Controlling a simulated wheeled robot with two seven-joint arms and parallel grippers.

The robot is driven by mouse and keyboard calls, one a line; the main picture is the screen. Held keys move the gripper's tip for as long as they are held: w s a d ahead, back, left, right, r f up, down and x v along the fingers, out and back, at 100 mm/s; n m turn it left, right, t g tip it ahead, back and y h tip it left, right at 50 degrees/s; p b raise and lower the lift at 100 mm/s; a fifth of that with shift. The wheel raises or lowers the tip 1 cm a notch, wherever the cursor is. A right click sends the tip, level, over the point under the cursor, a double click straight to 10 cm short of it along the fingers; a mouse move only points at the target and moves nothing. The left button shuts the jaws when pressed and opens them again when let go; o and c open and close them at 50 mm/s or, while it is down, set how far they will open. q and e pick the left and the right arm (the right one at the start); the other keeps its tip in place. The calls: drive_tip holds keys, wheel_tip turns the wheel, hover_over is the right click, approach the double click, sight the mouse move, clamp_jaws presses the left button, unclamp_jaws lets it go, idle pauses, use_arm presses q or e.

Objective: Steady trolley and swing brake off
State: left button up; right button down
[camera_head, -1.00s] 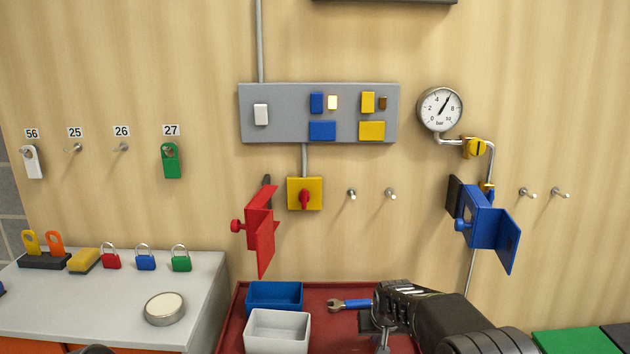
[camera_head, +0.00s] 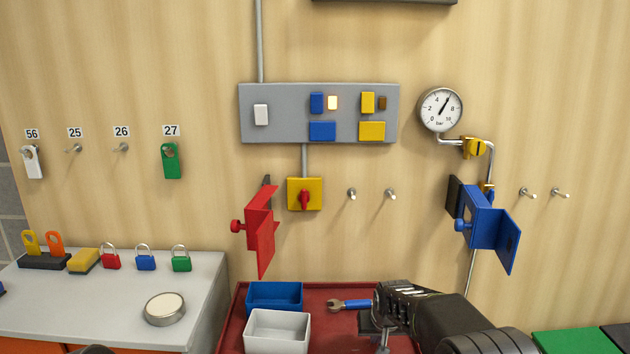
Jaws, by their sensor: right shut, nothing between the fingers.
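The red top of the trolley (camera_head: 338,290) shows at the bottom middle, carrying two small bins and a blue-handled wrench. No brake shows in this view. My right arm comes in from the lower right, over the right part of the trolley top. My right gripper (camera_head: 381,338) points down there and is shut, with nothing held. It hides part of the trolley top and the wrench's handle end. Whether its fingers touch the trolley cannot be told.
A blue bin (camera_head: 274,297) and a white bin (camera_head: 277,331) stand on the trolley's left part, beside the wrench (camera_head: 350,305). A grey bench (camera_head: 110,308) with padlocks is at left. Red (camera_head: 261,230) and blue (camera_head: 485,225) brackets jut from the wall above.

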use_arm(q)
drive_tip(key=shift+f+b, duration=0.3)
drive_tip(key=shift+f, duration=0.05)
idle(0.6)
drive_tip(key=shift+o, duration=0.4)
drive_tip(key=shift+o, duration=1.2)
drive_tip(key=w+a+f+m+t+y, duration=0.2)
drive_tip(key=w+f+m+t+y, duration=0.15)
drive_tip(key=w, duration=0.25)
drive_tip(key=w+a+f+m+t+y, duration=0.2)
drive_tip(key=w+f+m+t+y, duration=0.15)
drive_tip(key=w, duration=0.25)
drive_tip(key=w+r+m+t+y, duration=0.2)
drive_tip(key=w+r+m+t, duration=0.2)
drive_tip(key=r, duration=0.3)
drive_tip(key=w+r+m+t+y, duration=0.2)
drive_tip(key=w+r+m+t, duration=0.2)
drive_tip(key=r, duration=0.3)
drive_tip(key=shift+d+t, duration=0.4)
drive_tip(key=shift+d, duration=0.05)
